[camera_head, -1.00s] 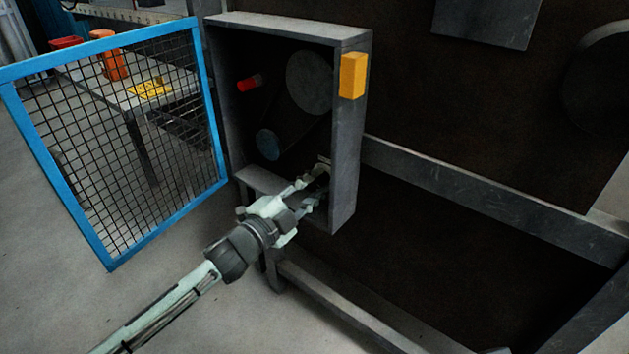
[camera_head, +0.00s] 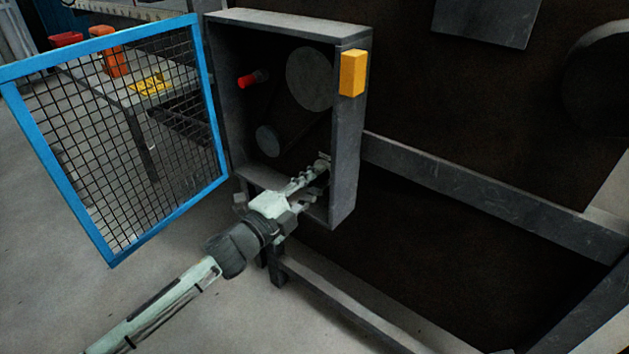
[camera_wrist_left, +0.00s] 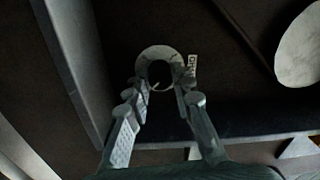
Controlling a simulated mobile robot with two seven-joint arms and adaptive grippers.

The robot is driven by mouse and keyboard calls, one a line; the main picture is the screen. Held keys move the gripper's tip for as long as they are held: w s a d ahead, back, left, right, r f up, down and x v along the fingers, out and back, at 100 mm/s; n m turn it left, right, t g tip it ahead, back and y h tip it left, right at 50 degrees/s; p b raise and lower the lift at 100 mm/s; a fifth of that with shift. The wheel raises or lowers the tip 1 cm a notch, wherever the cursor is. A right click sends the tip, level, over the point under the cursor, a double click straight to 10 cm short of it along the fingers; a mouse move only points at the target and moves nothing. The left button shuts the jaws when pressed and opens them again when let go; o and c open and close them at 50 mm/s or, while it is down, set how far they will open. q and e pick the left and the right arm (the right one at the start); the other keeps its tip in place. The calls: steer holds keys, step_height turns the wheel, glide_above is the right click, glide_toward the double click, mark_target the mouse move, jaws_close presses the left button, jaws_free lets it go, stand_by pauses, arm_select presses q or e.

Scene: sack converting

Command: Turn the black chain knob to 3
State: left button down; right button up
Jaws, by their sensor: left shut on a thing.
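The black chain knob (camera_wrist_left: 159,73) sits at the centre of a pale grey dial (camera_wrist_left: 152,53) in the left wrist view. A small white label (camera_wrist_left: 192,68) stands beside the dial, reading something like "CHAIN". My left gripper (camera_wrist_left: 160,88) has one finger on each side of the knob and is shut on it. A small light pointer mark shows on the knob; I cannot read any dial numbers. In the head view my left gripper (camera_head: 321,167) reaches into the lower right of the open grey box (camera_head: 346,150), and its fingers hide the knob. My right gripper is not in view.
A blue-framed mesh door (camera_head: 213,100) stands open at the left of the box. Inside are a red-tipped part (camera_head: 246,81) and two grey discs, one large (camera_head: 310,78), one small (camera_head: 268,140). A yellow block (camera_head: 353,73) is on the box's right side.

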arm_select(q)
steer(key=c, duration=1.3)
jaws_free()
steer(key=v, duration=1.2)
